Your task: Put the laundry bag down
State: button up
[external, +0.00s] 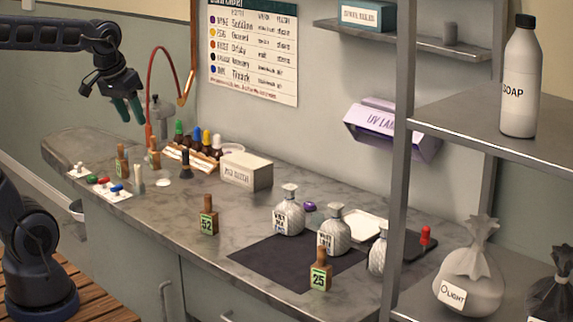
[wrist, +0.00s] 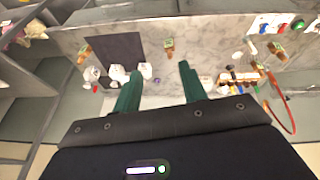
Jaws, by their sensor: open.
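My gripper (external: 130,112) is open and empty, high over the left end of the counter. Its two green fingers stand apart in the wrist view (wrist: 157,82), with nothing between them. A pale tied bag labelled LIGHT (external: 468,284) stands upright on the lower shelf at the right. A dark tied bag (external: 552,300) is beside it, partly cut off by the picture's edge. My gripper is far from both bags and touches neither.
The marble counter (external: 250,215) holds a dark mat (external: 270,265), several white bottles, numbered tags, a box (external: 246,170) and a rack of coloured bottles (external: 195,155). A red hose (external: 155,70) rises close to my gripper. The shelf post (external: 398,150) stands left of the bags.

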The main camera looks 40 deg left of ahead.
jog(key=s+a+f+m, duration=0.1)
jog(key=s+a+f, duration=0.2)
jog(key=s, duration=0.4)
jog(key=shift+f+m+t, duration=0.25)
jog(key=shift+m+t, duration=0.05)
